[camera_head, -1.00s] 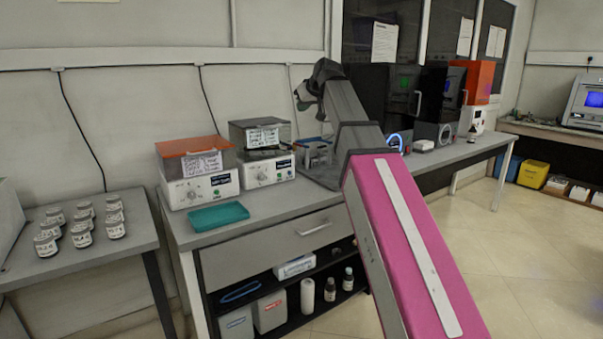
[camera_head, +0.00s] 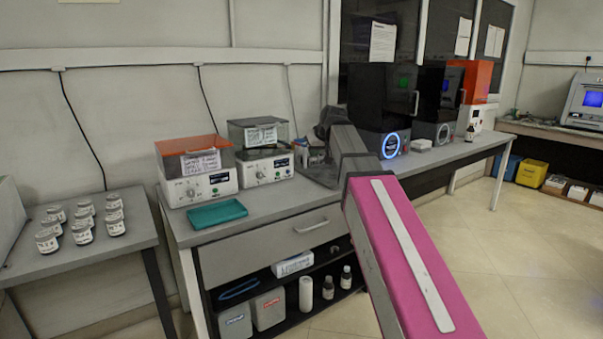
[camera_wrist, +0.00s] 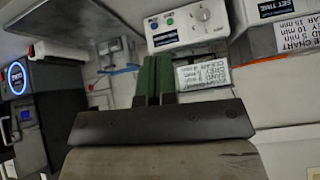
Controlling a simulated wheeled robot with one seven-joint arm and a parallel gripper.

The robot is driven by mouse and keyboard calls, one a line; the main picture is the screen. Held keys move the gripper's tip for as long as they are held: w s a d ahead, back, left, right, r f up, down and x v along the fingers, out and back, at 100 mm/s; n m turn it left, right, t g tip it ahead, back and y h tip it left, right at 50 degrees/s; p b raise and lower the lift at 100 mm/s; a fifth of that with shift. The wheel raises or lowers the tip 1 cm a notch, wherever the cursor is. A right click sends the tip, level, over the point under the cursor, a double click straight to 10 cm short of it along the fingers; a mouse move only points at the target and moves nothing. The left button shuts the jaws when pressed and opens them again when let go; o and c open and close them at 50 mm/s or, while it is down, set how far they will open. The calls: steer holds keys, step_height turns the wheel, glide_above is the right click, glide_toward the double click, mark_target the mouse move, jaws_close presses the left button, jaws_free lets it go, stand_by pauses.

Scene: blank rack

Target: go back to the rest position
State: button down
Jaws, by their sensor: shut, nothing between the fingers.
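My arm reaches out over the bench (camera_head: 262,213) in the head view, its pink link in the foreground and its far end low over the bench top. My gripper shows in the wrist view (camera_wrist: 154,62). Its two dark green fingers are side by side, shut, with nothing held between them. The fingertips point toward a white device with a knob (camera_wrist: 190,25); I cannot tell the exact gap. In the head view the fingers are mostly hidden or too small to make out.
Two white devices with clear-lidded boxes, one orange-topped (camera_head: 196,172) and one dark-topped (camera_head: 260,152), stand left of my arm. A teal tray (camera_head: 217,214) lies in front. Dark machines (camera_head: 382,108) stand right. Several labelled jars (camera_head: 82,222) stand on the left table.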

steer(key=s+d+f+m+g+h, duration=0.1)
steer(key=s+d+f, duration=0.2)
steer(key=f, duration=0.5)
steer(key=s+d+f+m+g+h, duration=0.1)
steer(key=s+d+f, duration=0.15)
steer(key=f, duration=0.55)
steer(key=s+d+f+m+g, duration=0.1)
steer(key=s+d+f, duration=0.15)
steer(key=f, duration=0.65)
steer(key=s+d+f+m+g+h, duration=0.1)
steer(key=s+d+f+g, duration=0.1)
steer(key=s+f, duration=0.6)
steer(key=s+d+f+m+g+h, duration=0.1)
steer(key=s+d+f, duration=0.3)
steer(key=s+f, duration=0.4)
step_height(320, 180, down, 3)
steer(key=shift+s+d+f+g, duration=0.1)
steer(key=shift+s+d+g, duration=0.15)
steer(key=shift+s+g, duration=0.15)
